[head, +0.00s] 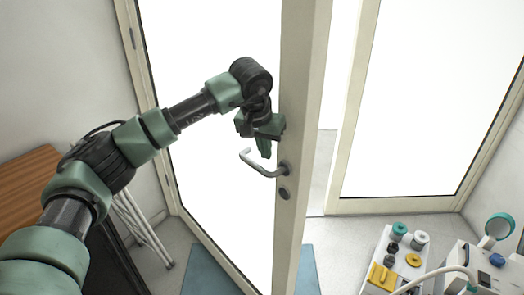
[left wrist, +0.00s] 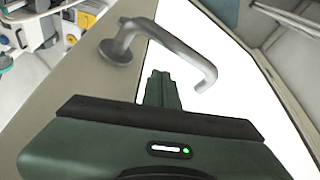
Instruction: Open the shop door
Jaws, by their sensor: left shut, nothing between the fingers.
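The shop door (head: 296,215) has a pale beige frame around a bright glass pane. It stands ajar, with floor visible through the gap to the right of its edge. Its grey lever handle (head: 268,171) sits near that edge, above a round lock. My left gripper (head: 265,149) is shut and empty, just above the lever and pointing down. In the left wrist view, the closed fingers (left wrist: 161,82) lie beside the curved lever (left wrist: 180,47), close to the door. I cannot tell whether they touch it. My right gripper is out of view.
A fixed glazed panel (head: 410,100) stands right of the gap. A white tray (head: 376,272) with several small parts and a white device (head: 480,268) are at the lower right. A brown wooden board (head: 25,190) and a folding metal rack (head: 140,225) are at left. Blue mats lie by the door.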

